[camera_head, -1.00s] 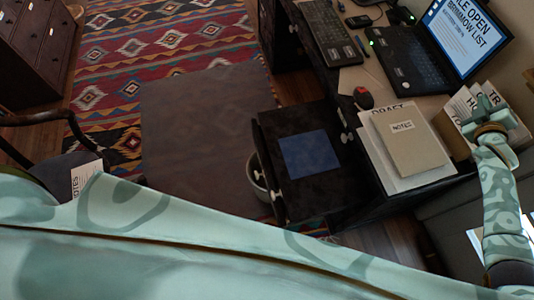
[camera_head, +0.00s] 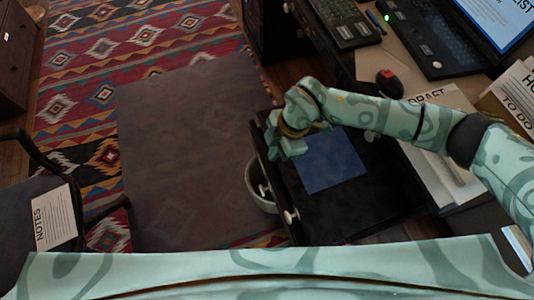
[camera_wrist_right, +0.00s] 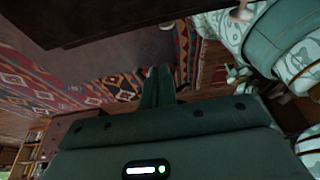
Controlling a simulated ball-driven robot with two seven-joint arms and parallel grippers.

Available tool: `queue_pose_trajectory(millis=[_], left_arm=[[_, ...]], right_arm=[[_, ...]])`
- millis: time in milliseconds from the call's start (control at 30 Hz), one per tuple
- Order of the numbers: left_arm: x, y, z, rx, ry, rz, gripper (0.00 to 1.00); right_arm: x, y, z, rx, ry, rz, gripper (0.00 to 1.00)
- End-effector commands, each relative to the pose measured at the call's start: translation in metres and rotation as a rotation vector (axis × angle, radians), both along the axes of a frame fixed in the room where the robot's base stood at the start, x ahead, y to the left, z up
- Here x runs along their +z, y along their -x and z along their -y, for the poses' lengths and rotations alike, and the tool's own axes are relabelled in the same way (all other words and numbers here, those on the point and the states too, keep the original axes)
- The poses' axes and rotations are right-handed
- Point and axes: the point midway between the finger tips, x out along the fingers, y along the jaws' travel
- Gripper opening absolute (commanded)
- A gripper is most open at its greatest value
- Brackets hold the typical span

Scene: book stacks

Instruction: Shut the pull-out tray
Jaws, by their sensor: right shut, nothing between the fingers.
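The pull-out tray (camera_head: 365,205) is a dark drawer standing out from the desk in the head view, with a flat blue square (camera_head: 332,165) inside. A white knob (camera_head: 290,216) shows on its left-hand face. My right gripper (camera_head: 272,137) is at the tray's outer left end, near the upper corner, with the arm reaching across above the tray. I cannot tell whether it touches the tray. Its fingers are shut and empty, also in the right wrist view (camera_wrist_right: 158,84). My left gripper is not in view.
On the desk are a laptop (camera_head: 430,40), a keyboard (camera_head: 340,18), a red and black mouse (camera_head: 389,83) and papers (camera_head: 440,95). A bin (camera_head: 262,185) stands beside the tray. A chair (camera_head: 40,240) holding notes is at left. Open floor lies between.

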Motion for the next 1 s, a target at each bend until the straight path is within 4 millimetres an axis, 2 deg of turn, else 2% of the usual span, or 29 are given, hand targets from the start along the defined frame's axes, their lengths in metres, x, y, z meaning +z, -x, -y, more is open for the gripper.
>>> queue_pose_trajectory(millis=[467,700,1000], left_arm=[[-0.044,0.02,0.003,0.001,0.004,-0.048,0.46],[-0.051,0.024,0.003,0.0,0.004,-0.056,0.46],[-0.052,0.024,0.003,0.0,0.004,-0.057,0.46]], right_arm=[[-0.094,0.011,-0.03,0.003,-0.005,-0.006,0.0],[-0.09,0.0,0.001,-0.001,-0.004,-0.002,0.0],[-0.087,-0.003,0.009,0.001,-0.005,0.0,0.0]])
